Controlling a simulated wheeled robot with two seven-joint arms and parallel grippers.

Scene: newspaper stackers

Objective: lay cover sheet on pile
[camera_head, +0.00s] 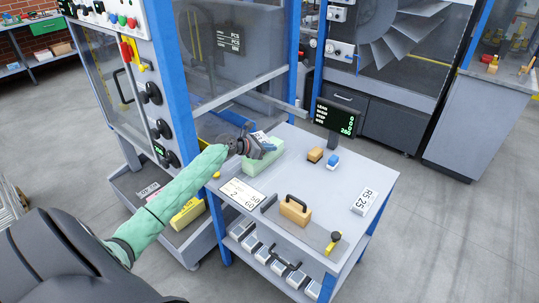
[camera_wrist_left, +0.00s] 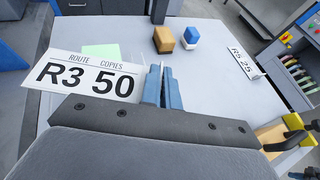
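The cover sheet (camera_wrist_left: 88,77) is a white card reading "ROUTE COPIES R3 50". In the left wrist view its right end meets the two blue fingers of my left gripper (camera_wrist_left: 163,86), which are close together on it. In the head view my left gripper (camera_head: 270,147) is over the pale green pile (camera_head: 262,163), and a bit of the white sheet (camera_head: 261,137) shows beyond it. The sheet looks raised; its gap to the pile is unclear. The pile (camera_wrist_left: 102,50) shows partly behind the sheet in the wrist view. My right gripper is out of view.
The grey table also bears a printed white sheet (camera_head: 242,193), a wooden block with a black handle (camera_head: 295,211), an orange block (camera_head: 315,155), a blue-and-white block (camera_head: 332,162) and an "R5 25" card (camera_head: 367,201). A display (camera_head: 335,117) stands at the back edge.

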